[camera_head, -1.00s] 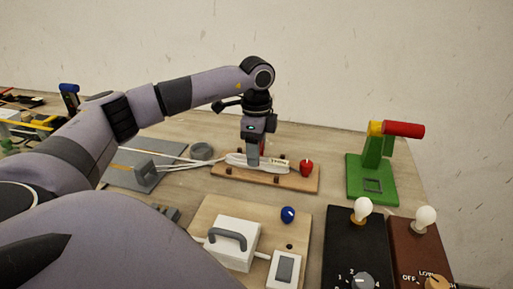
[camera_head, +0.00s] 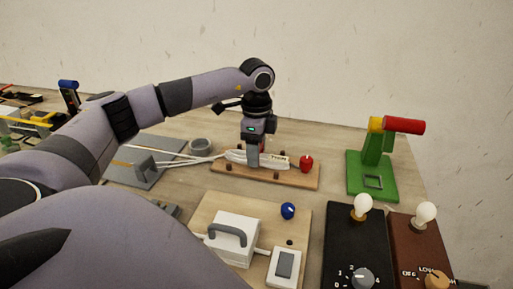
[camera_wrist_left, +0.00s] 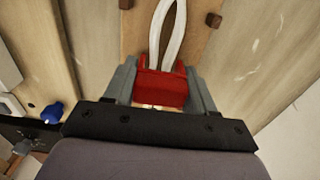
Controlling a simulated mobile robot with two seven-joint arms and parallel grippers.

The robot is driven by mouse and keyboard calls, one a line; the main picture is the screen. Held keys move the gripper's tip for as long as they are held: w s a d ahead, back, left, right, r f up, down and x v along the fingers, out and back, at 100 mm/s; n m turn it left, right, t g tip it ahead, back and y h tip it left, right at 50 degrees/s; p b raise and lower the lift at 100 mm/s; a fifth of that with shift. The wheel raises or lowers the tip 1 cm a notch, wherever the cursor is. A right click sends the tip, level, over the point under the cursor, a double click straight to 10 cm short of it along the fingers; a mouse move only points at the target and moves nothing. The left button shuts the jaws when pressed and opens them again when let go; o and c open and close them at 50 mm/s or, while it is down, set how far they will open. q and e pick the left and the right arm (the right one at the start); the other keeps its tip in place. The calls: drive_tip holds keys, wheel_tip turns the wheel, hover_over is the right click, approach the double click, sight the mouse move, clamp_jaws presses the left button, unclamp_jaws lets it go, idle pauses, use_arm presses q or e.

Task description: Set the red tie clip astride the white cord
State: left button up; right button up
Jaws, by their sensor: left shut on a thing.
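My left gripper (camera_head: 253,163) points straight down at the wooden board (camera_head: 225,171) in the head view. In the left wrist view its grey fingers are shut on the red tie clip (camera_wrist_left: 160,88). The clip sits between the fingertips, right at the looped white cord (camera_wrist_left: 168,40). Two cord strands run up to the clip's far edge and a pale bit shows below its near edge. In the head view the white cord (camera_head: 236,155) lies bundled along the board. My right gripper is not in view.
A red object (camera_head: 306,164) stands at the board's right end, and short brown pegs (camera_head: 276,179) rise from the board. A white box with a grey handle (camera_head: 233,240), a blue knob (camera_head: 288,211), two bulb bases and a green stand (camera_head: 372,180) are nearby.

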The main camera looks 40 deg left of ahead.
use_arm(q)
drive_tip(key=o, duration=1.1)
drive_tip(key=shift+r, duration=0.1)
wheel_tip(320, 180, up, 7)
drive_tip(key=shift+s, duration=0.1)
